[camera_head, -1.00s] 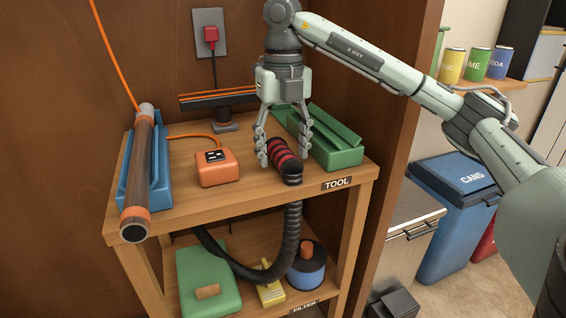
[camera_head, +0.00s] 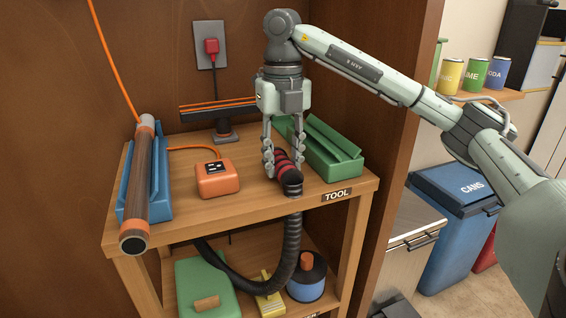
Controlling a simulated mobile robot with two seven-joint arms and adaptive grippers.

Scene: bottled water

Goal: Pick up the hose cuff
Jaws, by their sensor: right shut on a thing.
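The hose cuff (camera_head: 284,168) is a dark cylinder with red bands on the front part of the shelf's top board (camera_head: 245,208), to the left of the TOOL label. A black ribbed hose (camera_head: 291,243) runs from its front end over the board's edge and down to the lower shelf. My right gripper (camera_head: 283,168) points straight down with its fingers on both sides of the cuff, shut on it. The fingers hide part of the cuff. I cannot tell whether the cuff still touches the board. My left gripper is not in view.
A green tray (camera_head: 334,165) stands close on the right of the cuff. An orange box (camera_head: 217,179) is to its left, and a blue cradle (camera_head: 161,195) with a long tube (camera_head: 136,195) lies farther left. A black stand (camera_head: 224,133) is behind. The lower shelf holds a green case (camera_head: 200,285).

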